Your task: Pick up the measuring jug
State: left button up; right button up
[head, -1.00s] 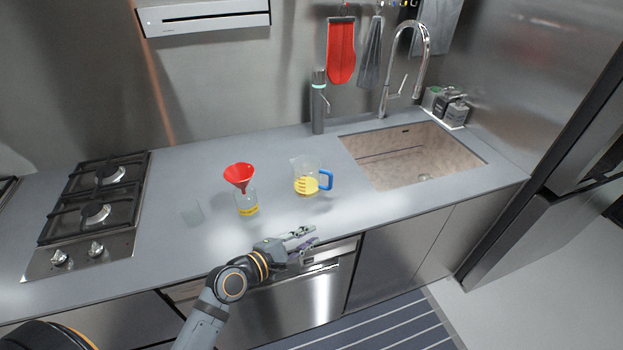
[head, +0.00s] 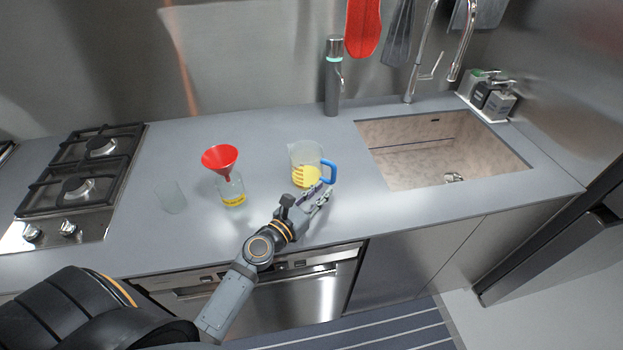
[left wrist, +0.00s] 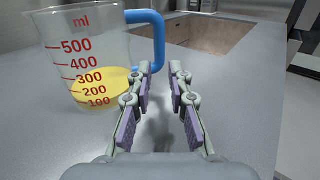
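The measuring jug (head: 304,165) is clear, with a blue handle (head: 329,172) on its right side and yellow liquid inside. It stands upright on the grey counter. In the left wrist view the jug (left wrist: 88,58) is at the upper left, with red marks and yellow liquid near the bottom. My left gripper (head: 322,192) is just in front of the jug, near its handle. In the left wrist view the gripper (left wrist: 162,85) is open, its fingers apart with nothing between the pads. The handle's lower end is close to the left finger; contact cannot be told. My right gripper is not in view.
A clear glass (head: 172,197) stands farther left, beside the gas hob (head: 80,185). The sink (head: 440,160) is to the right. The counter (head: 390,215) is bare at the front right.

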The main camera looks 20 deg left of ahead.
aim_at(332, 180)
pick_arm(q)
jog(key=shift+w+r, duration=0.2)
jog(key=shift+w+d+r, duration=0.1)
jog(key=shift+w+r, duration=0.05)
jog(key=shift+w, duration=0.15)
jog(key=p+x, duration=0.1)
jog(key=x, duration=0.3)
jog(key=shift+w+d, duration=0.1)
jog(key=shift+w, duration=0.2)
jog(key=shift+w+d, duration=0.1)
jog(key=shift+w, duration=0.2)
jog(key=shift+c, duration=0.3)
grip_shut()
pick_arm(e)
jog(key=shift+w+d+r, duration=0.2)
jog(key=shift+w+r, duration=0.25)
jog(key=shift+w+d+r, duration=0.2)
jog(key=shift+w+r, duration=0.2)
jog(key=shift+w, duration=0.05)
